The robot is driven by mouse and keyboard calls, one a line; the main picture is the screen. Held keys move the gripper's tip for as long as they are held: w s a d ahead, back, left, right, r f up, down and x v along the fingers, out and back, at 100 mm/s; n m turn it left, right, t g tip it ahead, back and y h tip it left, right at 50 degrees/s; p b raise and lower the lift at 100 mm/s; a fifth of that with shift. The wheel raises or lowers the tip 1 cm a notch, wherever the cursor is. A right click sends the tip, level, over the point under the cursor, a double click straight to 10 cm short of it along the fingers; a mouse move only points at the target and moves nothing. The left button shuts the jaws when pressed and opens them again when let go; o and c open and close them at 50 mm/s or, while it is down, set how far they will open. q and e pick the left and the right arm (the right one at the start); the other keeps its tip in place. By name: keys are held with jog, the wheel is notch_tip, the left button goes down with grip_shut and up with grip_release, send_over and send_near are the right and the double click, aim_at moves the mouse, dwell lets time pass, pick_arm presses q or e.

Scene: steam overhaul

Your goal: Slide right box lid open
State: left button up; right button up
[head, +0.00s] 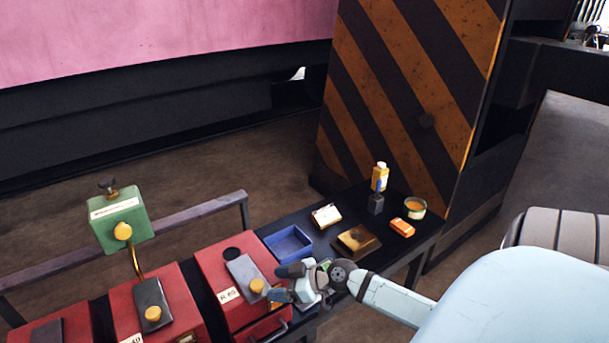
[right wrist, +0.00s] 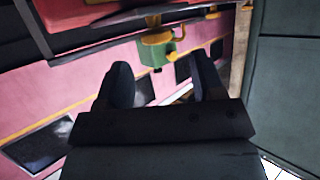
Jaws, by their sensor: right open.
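The right red box (head: 215,260) stands on the dark bench, with a pale label on its top. Its grey lid plate (head: 243,272) lies on top and bears a yellow knob (head: 257,286); a dark round spot shows behind the plate. My right gripper (head: 279,283) is open beside the knob, on its right, with the fingers pointing left toward it. I cannot tell whether a finger touches the knob. In the right wrist view the two dark fingers (right wrist: 162,80) stand apart with nothing clearly between them. My left gripper is not in view.
Other red boxes (head: 175,290) with knobbed plates stand to the left, with a green box (head: 118,217) on a brass pipe behind. A blue tray (head: 289,244), brass block (head: 356,241), orange item (head: 402,228), tin (head: 415,207) and yellow bottle (head: 380,175) occupy the bench's right.

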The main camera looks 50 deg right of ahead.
jog(key=b+v, duration=0.1)
jog(key=v, duration=0.7)
jog(key=shift+s+b, duration=0.25)
jog(key=shift+b, duration=0.05)
jog(key=shift+d+r, duration=0.15)
